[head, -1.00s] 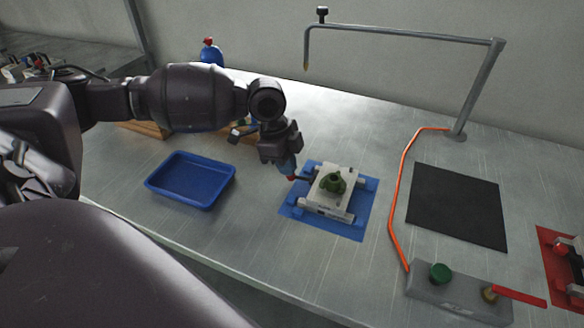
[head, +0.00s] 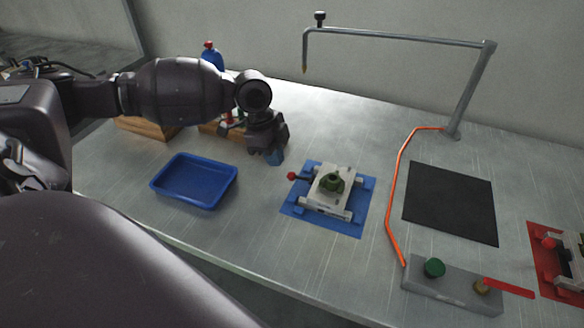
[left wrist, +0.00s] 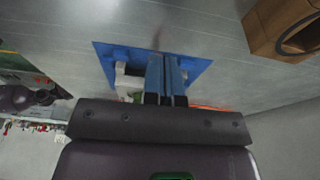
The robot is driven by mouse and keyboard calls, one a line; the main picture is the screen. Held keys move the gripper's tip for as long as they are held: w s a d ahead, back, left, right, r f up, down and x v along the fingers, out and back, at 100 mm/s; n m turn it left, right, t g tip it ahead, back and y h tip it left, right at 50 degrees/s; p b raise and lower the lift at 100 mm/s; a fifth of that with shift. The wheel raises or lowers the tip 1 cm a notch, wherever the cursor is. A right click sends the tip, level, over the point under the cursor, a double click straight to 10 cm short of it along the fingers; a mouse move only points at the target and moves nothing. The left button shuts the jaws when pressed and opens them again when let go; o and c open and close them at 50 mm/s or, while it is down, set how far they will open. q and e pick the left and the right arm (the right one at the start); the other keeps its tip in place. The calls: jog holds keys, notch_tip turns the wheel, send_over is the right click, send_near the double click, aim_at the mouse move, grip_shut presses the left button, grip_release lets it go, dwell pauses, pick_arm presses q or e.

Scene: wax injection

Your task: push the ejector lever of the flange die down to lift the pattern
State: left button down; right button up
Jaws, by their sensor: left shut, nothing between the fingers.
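The flange die (head: 340,204) is a pale block on a blue mat (head: 296,206) in the middle of the bench. A green pattern (head: 333,183) sits in the middle of its top plate. The ejector lever, with a red knob (head: 292,176), sticks out at the die's left side. My left gripper (head: 274,157) is shut and empty, above and left of the knob and apart from it. In the left wrist view its blue fingers (left wrist: 166,80) are together and cover part of the die. My right gripper is not in view.
A blue tray (head: 195,181) lies left of the die. To the right are an orange hose (head: 393,208), a black mat (head: 450,203), a grey block with a green button (head: 434,267) and a red die (head: 548,243). A metal arm (head: 400,36) overhangs the back.

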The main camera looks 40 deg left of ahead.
pick_arm(q)
jog(key=p+v, duration=0.1)
jog(key=v, duration=0.9)
